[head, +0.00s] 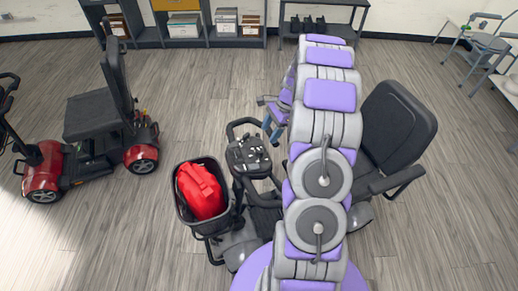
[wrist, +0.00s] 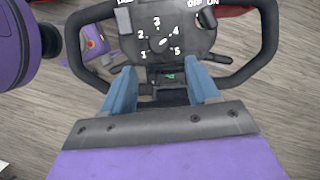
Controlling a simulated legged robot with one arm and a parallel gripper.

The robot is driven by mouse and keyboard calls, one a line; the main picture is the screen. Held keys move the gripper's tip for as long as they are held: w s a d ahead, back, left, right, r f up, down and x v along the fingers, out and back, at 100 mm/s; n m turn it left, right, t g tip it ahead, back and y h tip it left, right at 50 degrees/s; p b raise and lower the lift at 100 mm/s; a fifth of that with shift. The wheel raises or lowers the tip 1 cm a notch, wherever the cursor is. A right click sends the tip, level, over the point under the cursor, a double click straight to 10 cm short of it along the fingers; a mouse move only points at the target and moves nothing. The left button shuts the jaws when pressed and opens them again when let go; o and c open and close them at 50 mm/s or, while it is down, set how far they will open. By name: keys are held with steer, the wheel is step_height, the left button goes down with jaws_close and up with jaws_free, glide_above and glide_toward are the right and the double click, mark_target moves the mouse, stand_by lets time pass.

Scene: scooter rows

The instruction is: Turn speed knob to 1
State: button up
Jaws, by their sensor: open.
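The speed knob (wrist: 162,44) is a small dark dial on the scooter's black control panel (wrist: 190,42), ringed by white numbers 1 to 5. Its white mark slants to the upper right, seemingly toward 4. My gripper (wrist: 160,74) has two blue fingers, spread apart and empty, just below the knob in the wrist view, with nothing between them touching it. In the head view the panel (head: 249,154) sits atop the scooter's tiller, and my gripper (head: 271,127) is beside it to the upper right. The knob is too small to make out there.
Black loop handlebars (wrist: 268,45) surround the panel, with an OFF/ON switch (wrist: 207,18) at its upper right. A basket (head: 184,213) with a red bag (head: 200,190) hangs left of the tiller. A red scooter (head: 88,145) stands at left; floor lies between.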

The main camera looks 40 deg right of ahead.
mark_target(260, 150)
steer(key=f, duration=0.5)
steer(key=shift+w+a+f+b, duration=0.2)
steer(key=shift+b, duration=0.15)
steer(key=a, duration=0.1)
steer(key=a+f, duration=0.1)
steer(key=a, duration=0.1)
steer(key=a+f, duration=0.1)
steer(key=a, duration=0.1)
steer(key=shift+w+a+f, duration=0.1)
steer(key=shift+w+f, duration=0.05)
steer(key=shift+w, duration=0.05)
steer(key=d, duration=0.1)
steer(key=d+f, duration=0.1)
steer(key=d, duration=0.1)
steer(key=shift+d, duration=0.4)
steer(key=shift+c, duration=0.8)
steer(key=shift+a, duration=0.3)
steer(key=shift+c, duration=0.7)
steer(key=a, duration=0.2)
steer(key=shift+a+r, duration=0.3)
steer(key=shift+a, duration=0.1)
steer(key=c, duration=0.4)
steer(key=shift+d, duration=0.25)
steer(key=c, duration=0.4)
steer(key=shift+o, duration=0.3)
steer(key=shift+d+f, duration=0.1)
steer(key=shift+d, duration=0.65)
